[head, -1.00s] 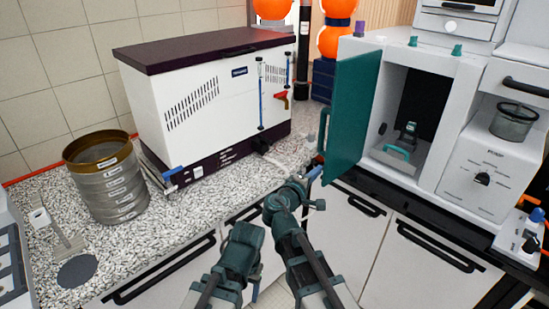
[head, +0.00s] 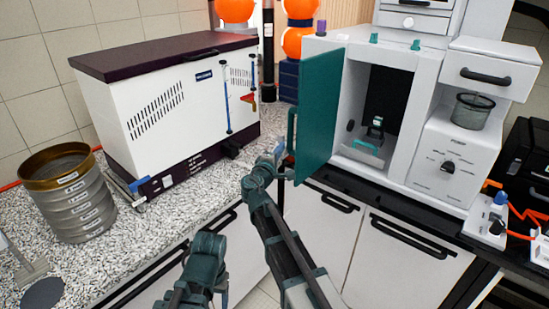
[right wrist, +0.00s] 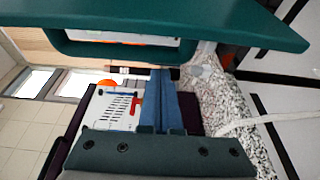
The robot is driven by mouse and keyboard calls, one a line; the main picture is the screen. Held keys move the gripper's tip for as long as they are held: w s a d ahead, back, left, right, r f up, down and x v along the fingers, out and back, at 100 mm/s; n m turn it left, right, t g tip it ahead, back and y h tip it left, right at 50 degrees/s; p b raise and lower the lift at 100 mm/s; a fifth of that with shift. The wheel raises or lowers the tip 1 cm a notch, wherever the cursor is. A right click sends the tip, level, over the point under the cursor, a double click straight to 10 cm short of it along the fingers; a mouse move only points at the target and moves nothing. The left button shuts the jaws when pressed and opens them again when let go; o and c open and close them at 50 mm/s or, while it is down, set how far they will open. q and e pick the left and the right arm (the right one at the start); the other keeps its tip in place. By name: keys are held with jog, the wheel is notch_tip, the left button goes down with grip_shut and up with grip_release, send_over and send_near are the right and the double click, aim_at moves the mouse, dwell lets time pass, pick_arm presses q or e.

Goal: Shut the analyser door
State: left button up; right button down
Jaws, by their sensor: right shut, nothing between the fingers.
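The analyser (head: 425,160) is the white machine at the right of the head view, its chamber exposed. Its green door (head: 322,105) stands wide open at the chamber's left side, with a green bar handle (head: 291,132) on its left face. The door crosses the top of the right wrist view (right wrist: 200,18), with the handle (right wrist: 105,52) below it. My right gripper (head: 279,158) is beside the door's lower left edge, near the handle. Its blue fingers (right wrist: 162,98) are together and empty; I cannot tell whether they touch the handle.
A white box with a dark lid (head: 180,105) stands on the speckled counter (head: 170,210), left of the door. A sieve stack (head: 75,200) is at the far left. Below are white cabinets (head: 395,265). A small device with orange leads (head: 485,215) is at the right.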

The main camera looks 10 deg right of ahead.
jog(key=shift+s+d, duration=0.8)
jog(key=shift+s, duration=0.35)
jog(key=shift+s+d, duration=0.45)
jog(key=shift+s, duration=0.05)
